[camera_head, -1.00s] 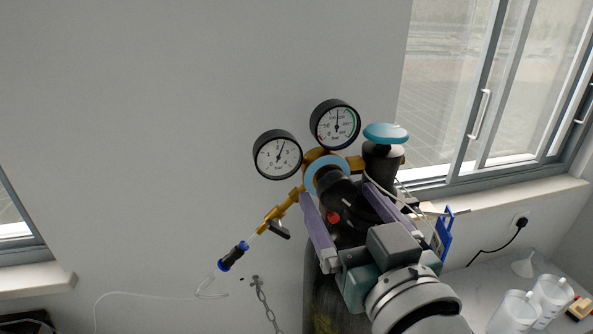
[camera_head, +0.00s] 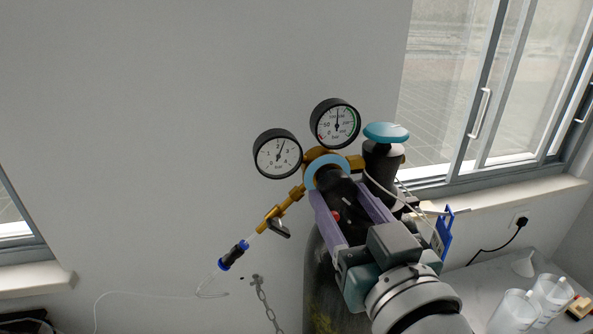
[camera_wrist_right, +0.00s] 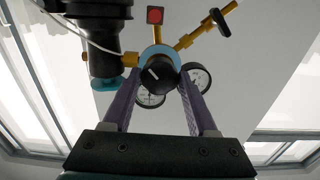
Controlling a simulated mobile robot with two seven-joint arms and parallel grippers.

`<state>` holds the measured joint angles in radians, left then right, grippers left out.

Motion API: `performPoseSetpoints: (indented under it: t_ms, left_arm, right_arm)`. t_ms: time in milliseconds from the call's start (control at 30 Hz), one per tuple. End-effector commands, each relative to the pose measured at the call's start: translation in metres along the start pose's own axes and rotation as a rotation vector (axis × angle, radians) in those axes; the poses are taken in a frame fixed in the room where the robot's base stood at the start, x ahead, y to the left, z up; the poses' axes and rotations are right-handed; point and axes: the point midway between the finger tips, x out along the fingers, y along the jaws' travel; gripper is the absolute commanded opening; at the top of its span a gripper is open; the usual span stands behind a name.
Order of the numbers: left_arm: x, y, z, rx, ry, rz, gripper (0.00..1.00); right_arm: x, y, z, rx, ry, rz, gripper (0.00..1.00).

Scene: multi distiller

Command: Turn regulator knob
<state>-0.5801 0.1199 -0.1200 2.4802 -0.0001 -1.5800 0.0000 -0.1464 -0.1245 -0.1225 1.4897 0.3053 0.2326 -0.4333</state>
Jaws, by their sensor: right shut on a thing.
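The regulator is brass with a blue ring and a black knob (camera_head: 341,189) at its front; it sits at the top of a dark gas cylinder (camera_head: 322,285). My right gripper (camera_head: 340,191) is shut on the knob, one purple finger on each side. The wrist view shows the black knob (camera_wrist_right: 158,75) with a white mark between the two fingertips of the right gripper (camera_wrist_right: 158,84). Two round gauges, the left one (camera_head: 277,154) and the right one (camera_head: 335,123), stand above the knob. My left gripper is not in view.
A teal-topped cylinder valve (camera_head: 386,133) stands just right of the regulator. A brass outlet with a black lever (camera_head: 279,228) and thin hose runs down left. A chain (camera_head: 264,304) hangs on the wall. A counter with white beakers (camera_head: 515,312) is at lower right.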

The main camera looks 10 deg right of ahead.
Motion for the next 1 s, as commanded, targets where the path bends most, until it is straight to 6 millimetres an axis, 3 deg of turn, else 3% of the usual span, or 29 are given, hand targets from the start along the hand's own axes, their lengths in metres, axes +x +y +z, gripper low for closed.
performPoseSetpoints:
  t_ms: [200, 500, 533, 767, 1000]
  left_arm:
    - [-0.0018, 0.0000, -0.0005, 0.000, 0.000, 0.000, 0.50]
    - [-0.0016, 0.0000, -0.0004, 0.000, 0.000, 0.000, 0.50]
    - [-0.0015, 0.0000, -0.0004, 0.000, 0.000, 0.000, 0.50]
    - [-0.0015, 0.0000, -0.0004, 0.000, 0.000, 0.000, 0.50]
    - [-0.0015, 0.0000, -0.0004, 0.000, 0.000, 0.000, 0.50]
  right_arm:
    - [0.0000, -0.0004, 0.0000, 0.151, -0.001, 0.000, 0.03]
    - [0.0000, -0.0005, 0.0002, 0.172, -0.001, 0.000, 0.03]
    - [0.0000, -0.0005, 0.0002, 0.171, -0.001, 0.000, 0.62]
    - [0.0000, -0.0005, 0.0001, 0.170, 0.000, 0.000, 0.88]
    - [-0.0003, -0.0005, 0.0001, 0.170, 0.000, 0.000, 0.89]
